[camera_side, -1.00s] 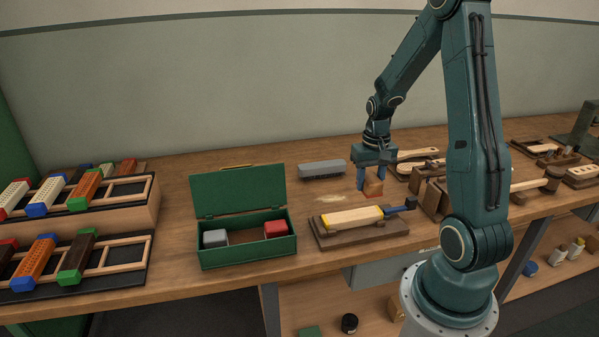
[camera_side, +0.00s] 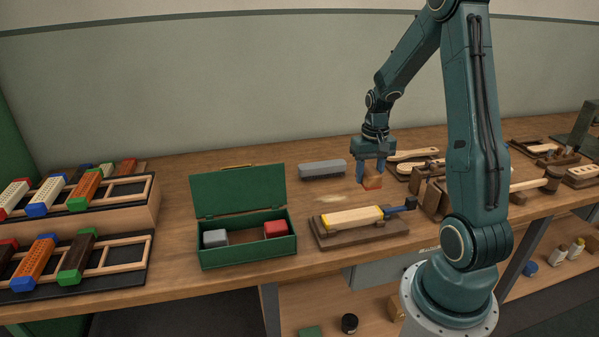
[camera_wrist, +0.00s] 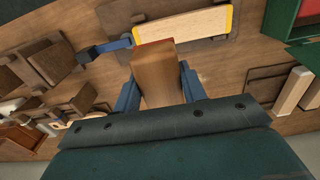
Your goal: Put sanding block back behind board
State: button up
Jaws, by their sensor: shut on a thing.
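The sanding block (camera_side: 372,183) is a small brown block with an orange-red face. My gripper (camera_side: 370,177) is shut on it, with blue fingers on either side. In the wrist view the block (camera_wrist: 158,78) sits between the fingers (camera_wrist: 158,90). The board (camera_side: 350,218) is pale wood with yellow ends, lying on a dark base (camera_side: 362,238) with a blue-handled clamp at its right. The block is on the board's far side, apart from it in the side view. I cannot tell whether the block touches the bench.
A grey brush-like block (camera_side: 322,169) lies to the left, with a pale dusty patch (camera_side: 330,199) on the bench before it. An open green box (camera_side: 247,252) stands at the left. Wooden brushes and dark holders (camera_side: 430,192) crowd the right.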

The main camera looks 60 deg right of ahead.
jog(key=w+d+r, duration=0.2)
jog(key=d+r, duration=0.1)
jog(key=d, duration=0.6)
jog(key=w+d+r, duration=0.3)
jog(key=d, duration=0.6)
jog(key=shift+d+r, duration=0.2)
jog(key=shift+r, duration=0.15)
jog(key=shift+f, duration=0.1)
notch_tip(320, 180, down, 16)
jog(key=shift+r, duration=0.2)
jog(key=shift+f, duration=0.1)
jog(key=shift+f, duration=2)
jog(key=shift+f, duration=0.15)
jog(key=o, duration=1)
